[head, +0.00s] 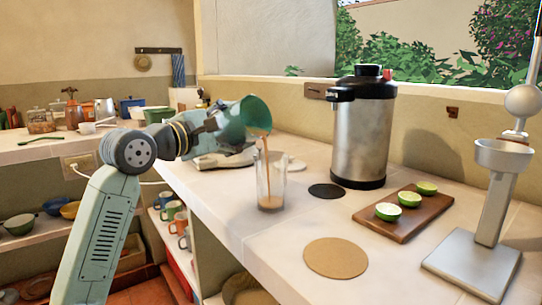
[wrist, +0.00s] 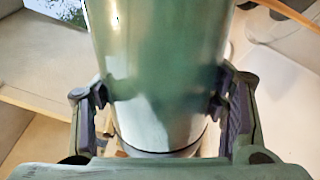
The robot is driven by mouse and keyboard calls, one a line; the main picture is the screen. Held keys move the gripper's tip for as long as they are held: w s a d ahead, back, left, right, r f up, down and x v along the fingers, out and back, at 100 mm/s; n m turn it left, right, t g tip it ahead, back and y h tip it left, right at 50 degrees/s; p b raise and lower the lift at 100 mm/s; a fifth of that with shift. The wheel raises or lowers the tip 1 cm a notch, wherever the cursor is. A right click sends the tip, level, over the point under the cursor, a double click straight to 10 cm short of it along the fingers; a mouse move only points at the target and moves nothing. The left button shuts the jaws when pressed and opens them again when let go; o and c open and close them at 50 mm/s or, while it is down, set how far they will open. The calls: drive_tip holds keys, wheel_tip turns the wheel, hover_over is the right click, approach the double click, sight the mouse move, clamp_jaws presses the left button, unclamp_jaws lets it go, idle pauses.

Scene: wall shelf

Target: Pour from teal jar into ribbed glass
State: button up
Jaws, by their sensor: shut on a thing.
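The teal jar (head: 249,118) is tilted, its mouth to the right, above the ribbed glass (head: 271,184). A brown stream falls from its lip into the glass, and some brown liquid lies at the bottom of the glass. The glass stands upright on the counter. My gripper (head: 218,128) is shut on the jar. In the wrist view, the two fingers of my gripper (wrist: 163,108) press on both sides of the jar (wrist: 160,60). The stream shows at that view's top right, and the jar's inside is hidden there.
Right of the glass are a dark round mat (head: 326,191), a large steel urn (head: 364,130) and a board with lime halves (head: 404,214). A cork mat (head: 335,257) lies in front. A citrus press (head: 480,262) stands far right. A lower shelf holds mugs (head: 175,210).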

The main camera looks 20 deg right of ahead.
sight(233, 113)
drive_tip(key=shift+s+r+m, duration=0.1)
drive_tip(key=shift+r+m, duration=0.35)
drive_tip(key=shift+m, duration=0.05)
idle(0.7)
drive_tip(key=shift+s+d+r+m, duration=0.45)
drive_tip(key=shift+s+r+m, duration=0.1)
drive_tip(key=shift+m, duration=0.35)
idle(1.1)
drive_tip(key=shift+s+d+r+m, duration=0.2)
drive_tip(key=shift+r+m, duration=0.2)
drive_tip(key=shift+m, duration=0.3)
drive_tip(key=shift+s+d+r+m, duration=0.1)
drive_tip(key=shift+s+r+m, duration=0.2)
drive_tip(key=shift+m, duration=0.4)
idle(1.3)
drive_tip(key=shift+w, duration=0.15)
